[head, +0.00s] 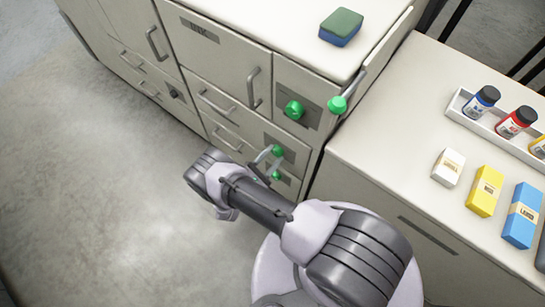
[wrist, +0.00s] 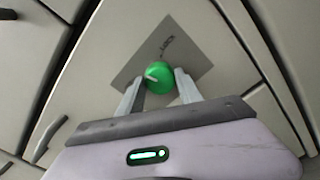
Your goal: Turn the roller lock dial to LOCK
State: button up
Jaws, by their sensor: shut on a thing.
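A round green dial (wrist: 160,76) sits on a grey diamond-shaped plate (wrist: 140,62) in the wrist view. A pale pointer mark on it points to the lower left. My gripper (wrist: 158,84) is shut on the dial, one finger on each side. In the head view my gripper (head: 268,160) is at the cabinet's lower front, by a green knob (head: 278,150). A smaller green part (head: 275,174) shows just below it. My fingers partly hide this area, and I cannot read which label is there.
Another green dial (head: 293,109) is on the panel above, and a green-knobbed lever (head: 337,104) is at the cabinet's corner. Several bar handles project from the fronts. A sponge (head: 341,27) lies on top. A right-hand counter (head: 400,130) holds bottles and boxes. The left floor is clear.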

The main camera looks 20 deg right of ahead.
jog(key=m+b, duration=0.1)
jog(key=m, duration=1.2)
jog(key=shift+b, duration=0.3)
dwell(0.4)
jog(key=o, duration=1.4)
jog(key=shift+c, duration=0.2)
jog(key=shift+a, duration=0.1)
jog(key=p+v, duration=0.1)
jog(key=v, duration=1.6)
jog(key=shift+s+p, duration=0.15)
jog(key=shift+p, duration=0.2)
